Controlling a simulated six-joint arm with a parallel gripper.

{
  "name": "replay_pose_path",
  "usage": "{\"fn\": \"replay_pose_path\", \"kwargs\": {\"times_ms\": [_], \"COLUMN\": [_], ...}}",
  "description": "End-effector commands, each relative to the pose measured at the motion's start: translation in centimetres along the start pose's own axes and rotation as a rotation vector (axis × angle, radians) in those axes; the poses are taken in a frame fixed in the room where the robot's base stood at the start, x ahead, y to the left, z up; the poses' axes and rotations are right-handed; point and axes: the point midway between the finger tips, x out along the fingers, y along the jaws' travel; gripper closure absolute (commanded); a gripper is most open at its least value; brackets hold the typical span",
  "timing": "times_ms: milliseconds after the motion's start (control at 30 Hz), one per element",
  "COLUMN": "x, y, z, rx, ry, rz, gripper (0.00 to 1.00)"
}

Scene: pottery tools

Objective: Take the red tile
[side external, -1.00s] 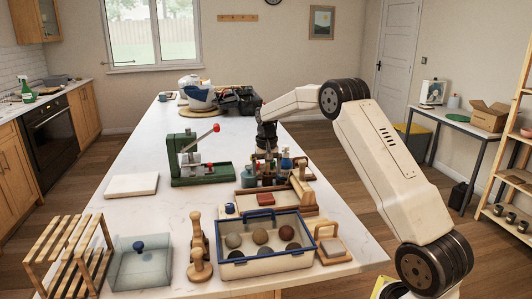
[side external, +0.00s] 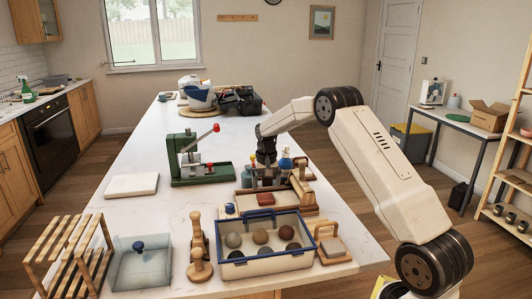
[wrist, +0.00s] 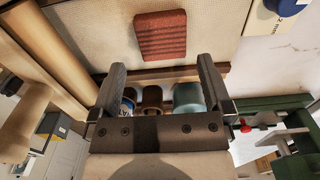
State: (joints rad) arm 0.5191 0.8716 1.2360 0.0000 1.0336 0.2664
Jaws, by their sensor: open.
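The red tile (side external: 265,199) lies flat in a shallow wooden tray (side external: 304,210) behind the blue-rimmed bin. In the wrist view the ridged, dull red tile (wrist: 160,35) lies on the tray's pale floor, beyond my fingertips and clear of them. My gripper (wrist: 161,70) is open and empty, its two fingers spread. In the side view my gripper (side external: 266,162) points down behind the tray, beside several bottles; its fingertips are hard to make out there.
Bottles (side external: 286,163) stand just behind the tray, and their tops show between my fingers in the wrist view. A green press (side external: 187,160) stands to the left. The blue-rimmed bin (side external: 232,271) holds several balls.

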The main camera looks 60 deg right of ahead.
Motion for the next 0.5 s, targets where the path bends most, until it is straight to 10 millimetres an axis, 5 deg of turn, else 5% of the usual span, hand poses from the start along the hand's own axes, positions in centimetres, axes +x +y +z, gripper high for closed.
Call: {"fn": "replay_pose_path", "kwargs": {"times_ms": [500], "x": [4.8], "y": [-0.2], "z": [-0.2], "rx": [0.000], "ry": [-0.001], "rz": [0.000], "gripper": [0.00]}}
